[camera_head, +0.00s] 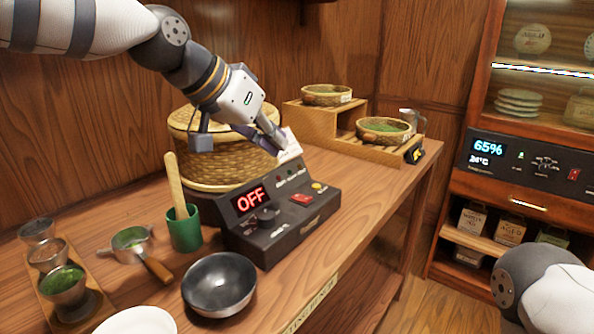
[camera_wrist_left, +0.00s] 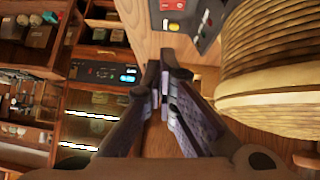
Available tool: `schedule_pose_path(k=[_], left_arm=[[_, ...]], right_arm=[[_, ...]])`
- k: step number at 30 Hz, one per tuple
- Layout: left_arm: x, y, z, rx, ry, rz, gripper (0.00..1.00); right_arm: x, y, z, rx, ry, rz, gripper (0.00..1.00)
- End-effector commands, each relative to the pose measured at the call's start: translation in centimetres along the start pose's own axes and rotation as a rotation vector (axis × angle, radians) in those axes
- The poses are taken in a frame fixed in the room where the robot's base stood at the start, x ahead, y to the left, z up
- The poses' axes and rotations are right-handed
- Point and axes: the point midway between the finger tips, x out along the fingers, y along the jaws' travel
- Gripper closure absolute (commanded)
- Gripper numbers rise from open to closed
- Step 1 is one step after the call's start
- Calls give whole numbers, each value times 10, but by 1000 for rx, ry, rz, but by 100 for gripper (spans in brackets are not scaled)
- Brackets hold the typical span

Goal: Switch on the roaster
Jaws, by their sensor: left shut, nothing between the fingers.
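The roaster (camera_head: 262,232) is a dark box on the wooden counter, its red display (camera_head: 251,199) reading OFF. Its sloped front carries a dark knob (camera_head: 267,213), a red switch (camera_head: 302,198) and a yellow button (camera_head: 319,187). In the left wrist view part of the roaster (camera_wrist_left: 208,38) shows at the top, with the yellow button (camera_wrist_left: 173,27). My left gripper (camera_head: 281,141) is shut and empty, above and behind the roaster panel, in front of the woven basket; its fingers (camera_wrist_left: 164,75) meet in the wrist view. My right gripper is out of view.
The lidded woven basket (camera_head: 200,160) stands behind the roaster, close to my left gripper. A green cup (camera_head: 184,232) with a wooden handle and a dark bowl (camera_head: 219,284) stand left and in front. A wooden stand (camera_head: 312,118) holds green-filled baskets. The counter right of the roaster is clear.

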Motion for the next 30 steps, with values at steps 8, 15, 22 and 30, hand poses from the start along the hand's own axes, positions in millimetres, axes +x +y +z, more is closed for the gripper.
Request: schedule_pose_path(k=[8,15,22,30], left_arm=[[61,-1,5,-4,-8,4,100],[105,0,10,-2,-6,2,100],[121,1,27,1,-2,1,100],[124,0,30,0,-1,1,100]], right_arm=[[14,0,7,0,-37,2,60],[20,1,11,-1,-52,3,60],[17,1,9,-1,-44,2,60],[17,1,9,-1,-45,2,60]])
